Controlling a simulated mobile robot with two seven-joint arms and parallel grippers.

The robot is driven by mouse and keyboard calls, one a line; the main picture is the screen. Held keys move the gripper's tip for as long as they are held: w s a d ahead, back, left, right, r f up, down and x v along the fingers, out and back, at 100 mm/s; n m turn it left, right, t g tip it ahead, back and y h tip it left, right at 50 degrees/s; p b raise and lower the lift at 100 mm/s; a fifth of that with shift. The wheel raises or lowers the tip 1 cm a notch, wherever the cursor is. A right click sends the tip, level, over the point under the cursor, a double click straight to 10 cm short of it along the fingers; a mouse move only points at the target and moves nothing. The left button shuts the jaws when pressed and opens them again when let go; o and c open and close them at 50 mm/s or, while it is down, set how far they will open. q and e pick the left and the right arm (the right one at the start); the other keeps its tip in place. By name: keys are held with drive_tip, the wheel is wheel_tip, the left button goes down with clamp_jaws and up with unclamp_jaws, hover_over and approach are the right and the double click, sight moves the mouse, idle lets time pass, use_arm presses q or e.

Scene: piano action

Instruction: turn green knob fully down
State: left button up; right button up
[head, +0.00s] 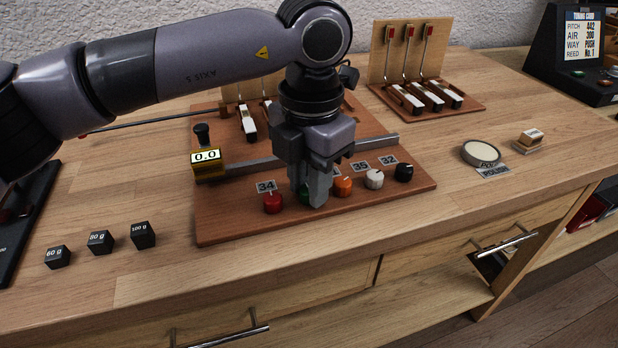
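The green knob (303,192) is on the wooden board (240,222) in the head view, in a row between the red knob (272,203) and the orange knob (342,187). Only a sliver of it shows, since my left gripper (312,196) covers most of it. The gripper points down with its fingers at the knob. I cannot tell whether the fingers touch or grip it, and its number label is hidden. My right gripper is not in view.
White (374,179) and black (403,172) knobs stand right of the orange one. A yellow 0.0 display (207,163) sits on the board's left. Small black weights (143,235) stand left of the board. A round polish tin (480,153) is at right.

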use_arm(q)
drive_tip(key=shift+o, duration=0.8)
drive_tip(key=shift+r, duration=0.1)
wheel_tip(320, 180, up, 7)
drive_tip(key=shift+d+r+p, duration=0.1)
drive_tip(key=shift+p, duration=0.25)
drive_tip(key=shift+s, duration=0.1)
